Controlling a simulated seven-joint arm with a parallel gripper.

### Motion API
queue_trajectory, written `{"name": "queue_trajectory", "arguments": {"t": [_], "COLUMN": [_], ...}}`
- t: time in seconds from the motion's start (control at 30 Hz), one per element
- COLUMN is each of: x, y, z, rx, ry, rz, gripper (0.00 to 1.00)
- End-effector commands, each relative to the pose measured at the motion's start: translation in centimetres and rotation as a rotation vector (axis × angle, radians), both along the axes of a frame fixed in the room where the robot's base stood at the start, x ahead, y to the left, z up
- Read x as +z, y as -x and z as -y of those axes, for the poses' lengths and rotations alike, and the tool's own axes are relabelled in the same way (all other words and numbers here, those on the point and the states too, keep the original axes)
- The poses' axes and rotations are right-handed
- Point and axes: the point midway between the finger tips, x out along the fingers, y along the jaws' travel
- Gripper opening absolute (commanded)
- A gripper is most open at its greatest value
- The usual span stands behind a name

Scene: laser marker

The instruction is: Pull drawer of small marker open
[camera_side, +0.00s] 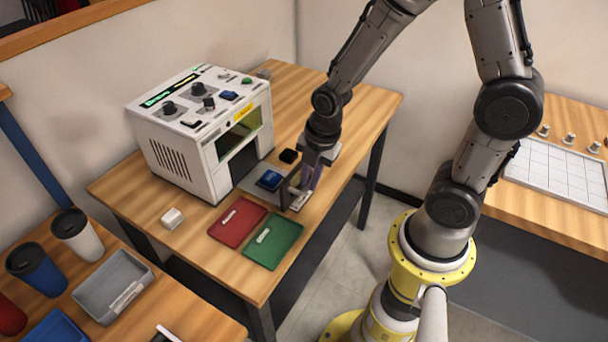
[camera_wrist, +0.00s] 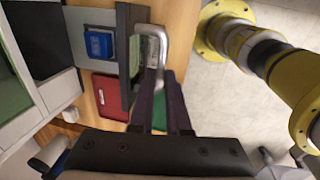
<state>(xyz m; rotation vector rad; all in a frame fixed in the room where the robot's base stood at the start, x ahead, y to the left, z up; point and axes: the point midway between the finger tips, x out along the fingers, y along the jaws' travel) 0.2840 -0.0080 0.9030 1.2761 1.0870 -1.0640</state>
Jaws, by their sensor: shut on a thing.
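The small marker (camera_side: 205,130) is a white box machine with knobs on top and a dark front opening. Its drawer (camera_side: 253,181) sticks out of the opening, a grey plate bearing a blue block (camera_side: 270,179). In the wrist view the drawer plate (camera_wrist: 78,25) ends at a dark front panel (camera_wrist: 123,45) with a silver handle (camera_wrist: 163,32). My gripper (camera_wrist: 163,75) is shut on the handle, its dark fingers at the handle's near end. In the side view my gripper (camera_side: 303,190) is at the drawer's outer end and partly hides the handle.
A red tray (camera_side: 225,232) and a green tray (camera_side: 275,255) lie beside the drawer on the wooden table. A small white block (camera_side: 172,217) stands left of them. Cups and a grey bin (camera_side: 90,290) occupy the lower-left table.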

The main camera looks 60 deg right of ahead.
Motion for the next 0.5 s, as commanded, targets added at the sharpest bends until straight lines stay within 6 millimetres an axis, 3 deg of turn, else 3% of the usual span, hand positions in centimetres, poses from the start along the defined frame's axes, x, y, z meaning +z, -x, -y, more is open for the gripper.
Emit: {"name": "queue_trajectory", "arguments": {"t": [0.1,0.13,0.3,0.5], "x": [0.18,0.18,0.12,0.05], "y": [-0.24,-0.25,-0.19,-0.12], "z": [0.03,0.03,0.02,0.01], "rx": [0.000,0.000,0.000,0.000], "ry": [0.001,0.001,0.000,0.000], "rz": [0.007,0.007,0.005,0.002], "gripper": [0.00,0.18,0.45,0.45]}}
